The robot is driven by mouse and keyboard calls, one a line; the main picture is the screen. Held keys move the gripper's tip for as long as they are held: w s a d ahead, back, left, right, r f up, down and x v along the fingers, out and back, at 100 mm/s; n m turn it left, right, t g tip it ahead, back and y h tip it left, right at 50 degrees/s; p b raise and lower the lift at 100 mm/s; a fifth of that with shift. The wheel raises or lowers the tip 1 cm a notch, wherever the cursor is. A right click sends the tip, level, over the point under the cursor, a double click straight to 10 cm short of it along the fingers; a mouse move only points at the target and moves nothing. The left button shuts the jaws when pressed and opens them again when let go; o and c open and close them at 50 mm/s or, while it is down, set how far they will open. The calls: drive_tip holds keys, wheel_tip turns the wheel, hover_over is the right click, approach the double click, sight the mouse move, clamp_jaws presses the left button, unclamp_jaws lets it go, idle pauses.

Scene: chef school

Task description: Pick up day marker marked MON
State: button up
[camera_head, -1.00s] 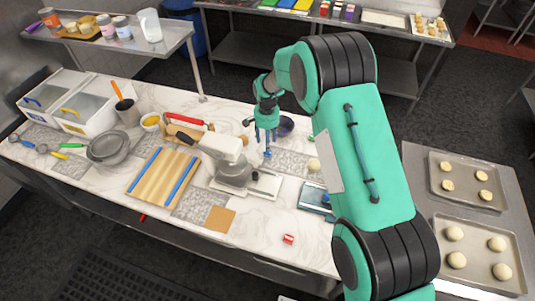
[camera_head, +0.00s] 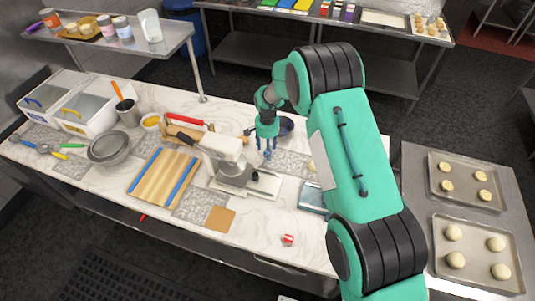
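A small red and white block (camera_head: 288,240) lies on the marble counter near its front edge. It could be a day marker, but its print is too small to read, so I cannot make out MON. My gripper (camera_head: 267,153) points down over the back middle of the counter, behind and left of the block and well apart from it. Its fingers are small in this view, and I cannot tell whether they are apart or closed. No held object is visible.
A blue-edged scale (camera_head: 311,197) is partly beside my arm. A brown square (camera_head: 219,219) lies left of the block. Marble around the block is clear.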

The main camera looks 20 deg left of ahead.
drive_tip(key=shift+f, duration=0.8)
drive_tip(key=c, duration=1.1)
